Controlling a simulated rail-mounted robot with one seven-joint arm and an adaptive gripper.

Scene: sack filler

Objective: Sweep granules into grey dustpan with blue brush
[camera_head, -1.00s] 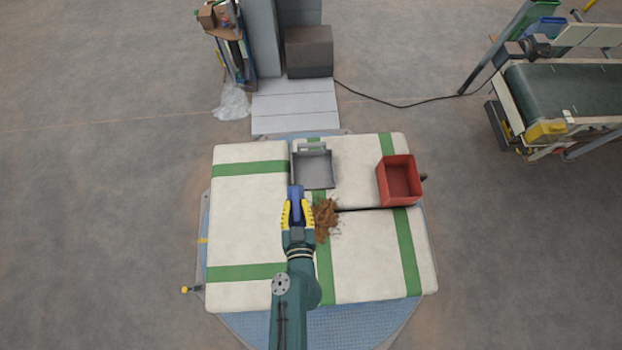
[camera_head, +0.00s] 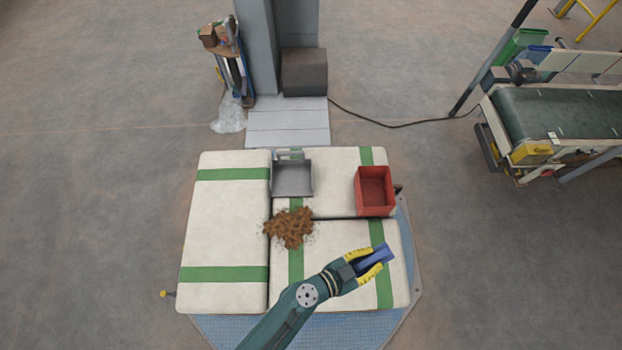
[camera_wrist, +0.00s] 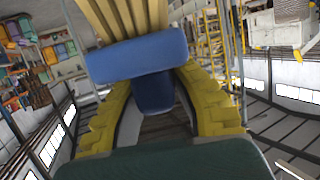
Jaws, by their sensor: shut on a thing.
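My gripper (camera_head: 372,263) has yellow fingers shut on the blue brush (camera_head: 381,255), over the front right sack. In the wrist view the brush (camera_wrist: 137,56) sits between the two yellow fingers (camera_wrist: 155,110), with pale tan bristles beyond its blue block. The brown granules (camera_head: 290,228) lie in a loose heap on the white sacks, left of the brush and apart from it. The grey dustpan (camera_head: 292,180) lies behind the heap, close to it, its handle toward the back. No granules are clearly visible in the pan.
A red bin (camera_head: 375,192) stands on the sacks at the back right. White sacks (camera_head: 222,225) with green stripes cover the blue pallet (camera_head: 345,330). A conveyor (camera_head: 560,105) stands far right; a grey column (camera_head: 257,45) rises behind. The left sack is clear.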

